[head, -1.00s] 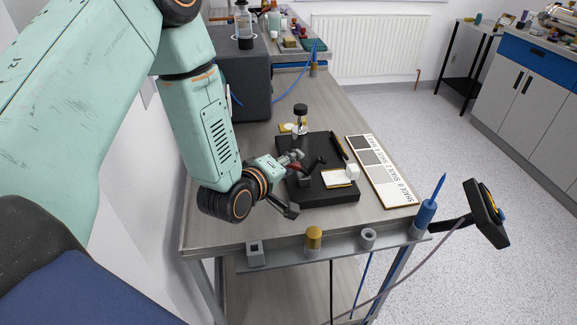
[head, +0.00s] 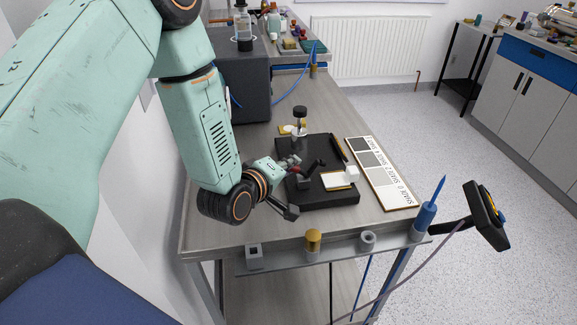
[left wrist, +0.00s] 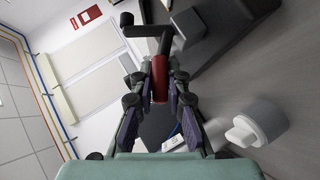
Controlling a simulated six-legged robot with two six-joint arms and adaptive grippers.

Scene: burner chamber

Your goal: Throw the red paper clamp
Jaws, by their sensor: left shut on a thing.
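The red paper clamp shows in the left wrist view as a red handle (left wrist: 159,80) between my fingertips, with a black bent bar beyond it. My left gripper (left wrist: 160,75) is shut on this red handle. In the head view my left gripper (head: 289,163) is low over the left side of a black base plate (head: 320,198) on the bench. Dark clamp parts (head: 314,165) stand on the plate beside it. The fingers partly hide the red handle in the head view. My right gripper is in neither view.
A white pad with a small white block (head: 352,172) lies on the plate's right side. A dark grey box (head: 240,90) stands at back left. Holders line the front rail (head: 335,246).

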